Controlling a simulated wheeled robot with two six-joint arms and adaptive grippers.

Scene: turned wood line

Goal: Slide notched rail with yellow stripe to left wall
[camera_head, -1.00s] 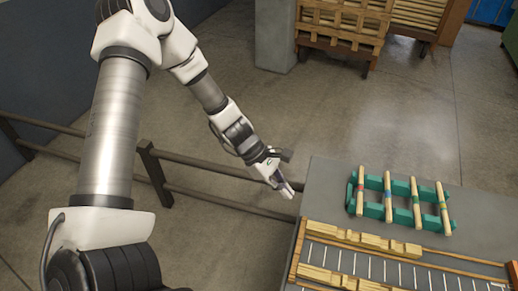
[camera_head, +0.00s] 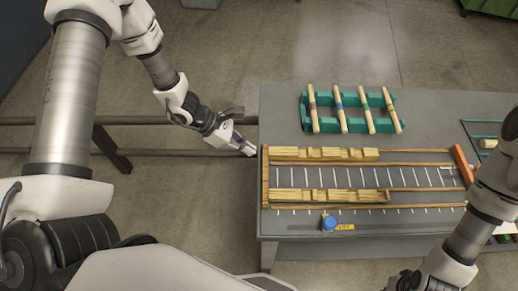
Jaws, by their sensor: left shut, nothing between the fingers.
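Two notched wooden rails lie in a slatted frame on the grey table. The far notched rail (camera_head: 325,154) and the near notched rail (camera_head: 330,196) both have their left ends close to the frame's wooden left wall (camera_head: 265,178). I cannot make out a yellow stripe on either rail. My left gripper (camera_head: 248,150) is shut and empty, just left of the table edge near the wall's far end, apart from the rails. My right arm comes in at the right. My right gripper (camera_head: 405,282) is cut off by the bottom edge, so its fingers are hidden.
A teal rack (camera_head: 305,112) holds several dowels with coloured bands behind the frame. A blue round object (camera_head: 329,223) and a yellow label (camera_head: 345,227) are at the front. An orange end wall (camera_head: 462,165) closes the frame's right. A dark railing (camera_head: 190,152) runs left.

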